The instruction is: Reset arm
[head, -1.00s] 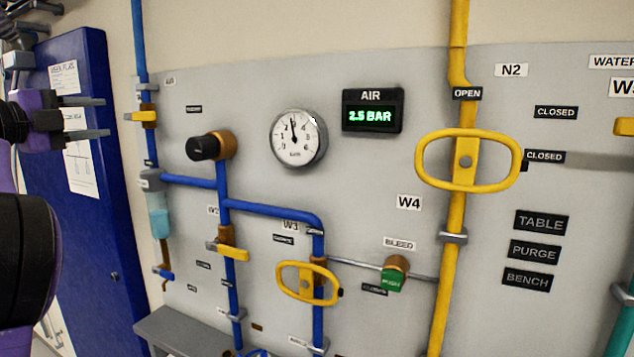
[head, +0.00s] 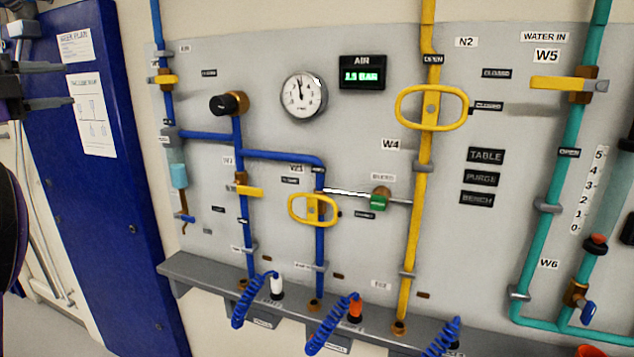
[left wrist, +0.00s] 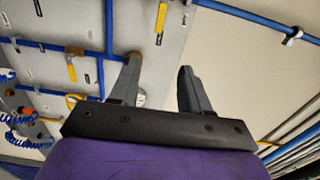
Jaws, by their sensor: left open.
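My left gripper (head: 56,85) shows at the left edge of the head view, in front of the blue door panel (head: 95,180). Its two fingers are apart with nothing between them. In the left wrist view the open fingers (left wrist: 159,72) point toward the wall, and the gap is empty. The gripper is clear of the handles on the grey valve board (head: 270,110). My right gripper is not in view.
The board carries a gauge (head: 303,96), an AIR display (head: 362,73), a black knob (head: 223,105), yellow oval handles (head: 432,92) and a green button (head: 379,203). Below it runs a grey ledge (head: 205,275) with coiled blue hoses (head: 330,325). Teal pipes (head: 567,150) stand at the right.

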